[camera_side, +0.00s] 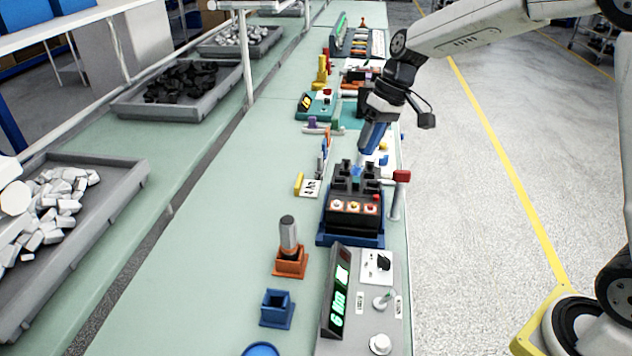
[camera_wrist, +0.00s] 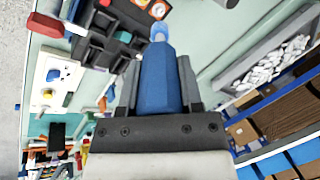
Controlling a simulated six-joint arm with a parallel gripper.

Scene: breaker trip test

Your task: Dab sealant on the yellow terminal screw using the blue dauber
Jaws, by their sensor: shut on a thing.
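My gripper (camera_side: 382,112) is shut on the blue dauber (camera_side: 372,138), which also fills the middle of the wrist view (camera_wrist: 157,78). The dauber points down, slightly tilted, with its pale blue tip (camera_wrist: 158,32) over the dark breaker block (camera_side: 340,222). The block has black raised parts at the back and a brown front strip with several round terminal screws. The yellow terminal screw (camera_side: 354,206) appears to be the middle one, in front of the tip. In the wrist view, an orange-and-white round screw (camera_wrist: 159,9) shows just beyond the tip. Contact cannot be told.
An empty blue holder (camera_side: 277,308) and an orange holder (camera_side: 290,264) with a grey-handled tool stand nearer the camera. A meter with a green display (camera_side: 338,295) sits in front of the block. A red-topped post (camera_side: 401,178) stands close on its right. The bench left of the block is mostly clear.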

